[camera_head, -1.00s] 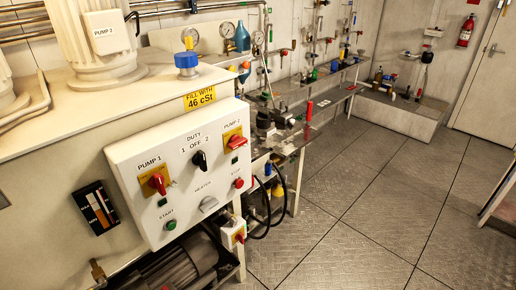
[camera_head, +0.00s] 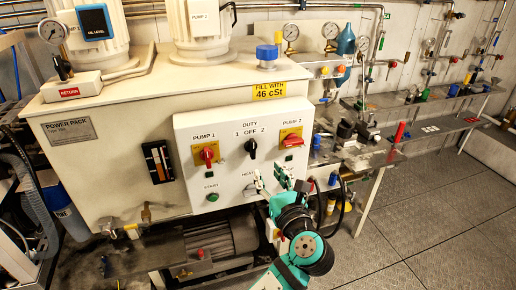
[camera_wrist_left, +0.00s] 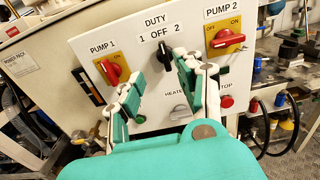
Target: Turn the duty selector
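The duty selector (camera_head: 251,149) is a black knob under the "DUTY 1 OFF 2" label on the white control panel (camera_head: 222,176). Its pointer looks about upright, near OFF. My left gripper (camera_head: 269,178) is in front of the panel, below and slightly right of the knob, apart from it as far as I can tell. In the left wrist view the black knob (camera_wrist_left: 164,56) shows beyond and between the two fingertips (camera_wrist_left: 160,72). The fingers are spread with nothing between them. The right gripper is not in either view.
Red switches for Pump 1 (camera_head: 207,154) and Pump 2 (camera_head: 292,141) flank the selector. A green start button (camera_head: 212,197) and a red stop button (camera_wrist_left: 226,101) sit lower on the panel. A bench (camera_head: 440,131) stands to the right; the floor in front of it is clear.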

